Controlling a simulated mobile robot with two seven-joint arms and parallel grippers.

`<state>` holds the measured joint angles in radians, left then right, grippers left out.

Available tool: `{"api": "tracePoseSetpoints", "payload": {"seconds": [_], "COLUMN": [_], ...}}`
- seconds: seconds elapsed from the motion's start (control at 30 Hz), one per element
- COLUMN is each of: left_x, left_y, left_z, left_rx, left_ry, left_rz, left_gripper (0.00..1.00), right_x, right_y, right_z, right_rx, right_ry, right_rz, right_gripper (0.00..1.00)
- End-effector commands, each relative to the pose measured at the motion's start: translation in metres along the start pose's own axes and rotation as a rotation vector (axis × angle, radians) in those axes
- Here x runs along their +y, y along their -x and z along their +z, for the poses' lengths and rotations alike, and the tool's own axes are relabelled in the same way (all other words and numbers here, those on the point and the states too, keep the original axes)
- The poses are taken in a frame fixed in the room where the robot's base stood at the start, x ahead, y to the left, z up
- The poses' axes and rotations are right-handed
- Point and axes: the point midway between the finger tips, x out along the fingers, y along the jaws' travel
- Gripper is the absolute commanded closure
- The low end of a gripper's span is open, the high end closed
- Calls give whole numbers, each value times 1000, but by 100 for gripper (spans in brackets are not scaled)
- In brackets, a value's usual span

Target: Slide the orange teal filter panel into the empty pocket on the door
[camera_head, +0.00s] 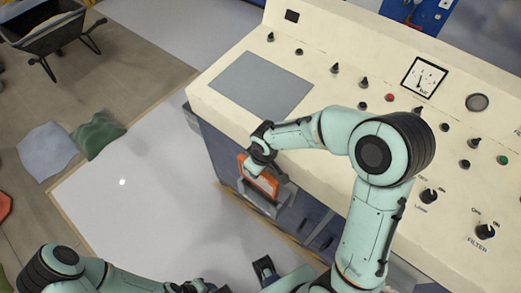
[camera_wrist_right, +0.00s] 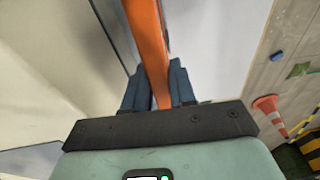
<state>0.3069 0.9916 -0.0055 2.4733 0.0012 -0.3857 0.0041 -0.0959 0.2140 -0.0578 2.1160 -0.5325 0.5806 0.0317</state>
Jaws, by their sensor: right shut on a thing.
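The orange filter panel (camera_head: 262,181) is at the front of the console, upright and slightly tilted. My right gripper (camera_head: 262,158) is shut on its upper edge. In the right wrist view the orange panel (camera_wrist_right: 150,45) runs between the two dark fingers of the right gripper (camera_wrist_right: 160,85). A grey pocket frame (camera_head: 268,207) on the door (camera_head: 222,150) surrounds the panel's lower part in the head view; how deep the panel sits is hidden. My left arm lies at the bottom edge; its dark gripper (camera_head: 265,269) is partly visible, and its opening is unclear.
The cream console (camera_head: 320,110) with knobs, a gauge (camera_head: 424,78) and a flat grey plate (camera_head: 261,85) stands above the door. Grey and green sacks (camera_head: 98,135) and a wheelbarrow (camera_head: 50,33) are at left. The pale floor in front of the door is clear.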

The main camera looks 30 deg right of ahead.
Motion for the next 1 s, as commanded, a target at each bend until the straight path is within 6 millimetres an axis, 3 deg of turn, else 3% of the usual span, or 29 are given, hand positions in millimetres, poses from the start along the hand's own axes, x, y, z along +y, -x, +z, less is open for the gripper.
{"api": "tracePoseSetpoints", "payload": {"seconds": [0.1, 0.27, 1.0], "left_x": [-1, -2, -18], "left_y": [-1, -3, -41], "left_z": [0, 1, 8], "left_rx": [-1, -2, -17], "left_ry": [1, 2, 7], "left_rz": [-1, -1, -6], "left_gripper": [57, 57, 57], "right_x": [2, 2, 2], "right_y": [10, 8, -46], "right_z": [3, 4, 12], "right_rx": [0, -2, -1], "right_ry": [21, 26, 25], "right_rz": [-5, -6, -6], "right_gripper": [100, 100, 100]}}
